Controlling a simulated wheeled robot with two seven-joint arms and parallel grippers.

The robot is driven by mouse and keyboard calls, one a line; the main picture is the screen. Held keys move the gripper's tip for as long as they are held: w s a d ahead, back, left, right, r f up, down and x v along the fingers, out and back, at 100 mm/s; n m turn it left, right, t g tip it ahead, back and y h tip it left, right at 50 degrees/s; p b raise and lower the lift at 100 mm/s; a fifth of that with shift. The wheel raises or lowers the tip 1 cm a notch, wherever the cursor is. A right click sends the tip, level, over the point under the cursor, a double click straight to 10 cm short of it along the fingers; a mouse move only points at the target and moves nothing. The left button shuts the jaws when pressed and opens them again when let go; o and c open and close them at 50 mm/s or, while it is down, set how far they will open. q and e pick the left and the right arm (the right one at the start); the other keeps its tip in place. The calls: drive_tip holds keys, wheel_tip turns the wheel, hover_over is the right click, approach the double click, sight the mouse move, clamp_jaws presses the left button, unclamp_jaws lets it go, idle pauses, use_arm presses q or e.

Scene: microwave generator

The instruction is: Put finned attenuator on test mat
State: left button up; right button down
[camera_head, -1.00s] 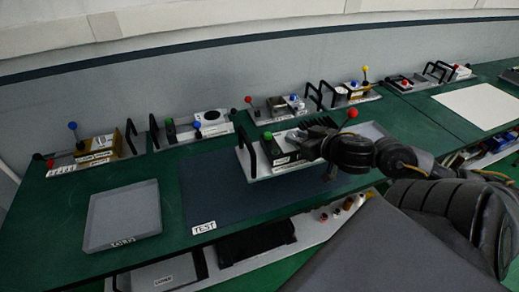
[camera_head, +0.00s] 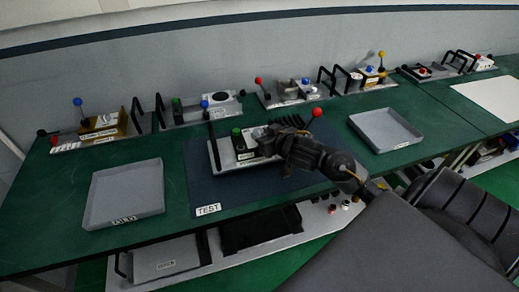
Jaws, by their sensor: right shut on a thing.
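My right gripper (camera_head: 285,142) is shut on a module that I take for the finned attenuator (camera_head: 221,158). It has a pale base plate, a black upright handle, a green knob and a dark body with a white label. A red-ball lever (camera_head: 317,112) seems to belong to it. The module is over the upper part of the dark blue test mat (camera_head: 262,190), which bears a "TEST" label. I cannot tell whether its plate touches the mat. My left gripper is out of view.
A grey tray (camera_head: 125,195) lies left of the mat, and another grey tray (camera_head: 386,130) lies to the right. Several modules with handles and levers, such as the one with a blue knob (camera_head: 101,125), line the back edge. A lower shelf (camera_head: 165,258) shows below the bench.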

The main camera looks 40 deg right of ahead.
drive_tip(key=shift+w+a+f, duration=0.15)
drive_tip(key=shift+f, duration=0.05)
drive_tip(key=shift+w+a+f+b, duration=0.15)
drive_tip(key=shift+f+b, duration=0.9)
drive_tip(key=shift+f, duration=0.65)
drive_tip(key=shift+f, duration=0.1)
drive_tip(key=c, duration=1.1)
unclamp_jaws()
